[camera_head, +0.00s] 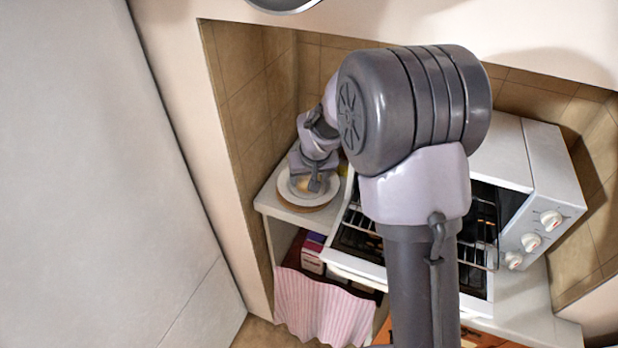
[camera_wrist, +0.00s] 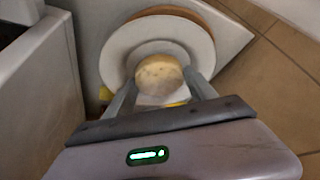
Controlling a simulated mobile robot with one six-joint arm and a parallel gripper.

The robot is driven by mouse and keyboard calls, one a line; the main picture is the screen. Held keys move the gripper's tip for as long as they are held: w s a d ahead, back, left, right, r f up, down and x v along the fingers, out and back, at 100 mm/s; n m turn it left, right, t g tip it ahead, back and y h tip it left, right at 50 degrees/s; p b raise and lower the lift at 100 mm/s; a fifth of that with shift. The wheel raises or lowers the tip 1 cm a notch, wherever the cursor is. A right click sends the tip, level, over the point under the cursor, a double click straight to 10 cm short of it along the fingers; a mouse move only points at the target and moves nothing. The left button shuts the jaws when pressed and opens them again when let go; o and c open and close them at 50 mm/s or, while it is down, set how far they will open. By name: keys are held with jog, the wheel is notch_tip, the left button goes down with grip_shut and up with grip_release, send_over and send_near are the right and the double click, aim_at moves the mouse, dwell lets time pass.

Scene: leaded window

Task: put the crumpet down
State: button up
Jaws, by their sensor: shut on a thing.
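The crumpet (camera_wrist: 160,74) is a round, pale yellow piece between the fingers of my gripper (camera_wrist: 162,86) in the wrist view. My gripper is shut on it. A white plate (camera_wrist: 118,48) lies behind and around the crumpet in that view. In the head view my gripper (camera_head: 314,184) is over the white plate (camera_head: 289,194) at the left end of the counter. I cannot tell whether the crumpet touches the plate. In the head view the crumpet is mostly hidden by my gripper.
A white toaster oven (camera_head: 547,190) with its door open and racks showing stands right of the plate. Tiled walls (camera_head: 238,85) close in the alcove at the left and back. A pink striped cloth (camera_head: 322,308) hangs below the counter. Something yellow (camera_wrist: 105,94) sits beside the plate.

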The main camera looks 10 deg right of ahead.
jog(key=shift+f, duration=0.2)
jog(key=o, duration=1.1)
jog(key=shift+c, duration=0.2)
jog(key=shift+r, duration=0.45)
jog(key=p+v, duration=0.3)
jog(key=v, duration=0.8)
jog(key=shift+s+r+p, duration=0.2)
jog(key=shift+r+p, duration=0.05)
jog(key=shift+p, duration=0.15)
jog(key=shift+r, duration=0.1)
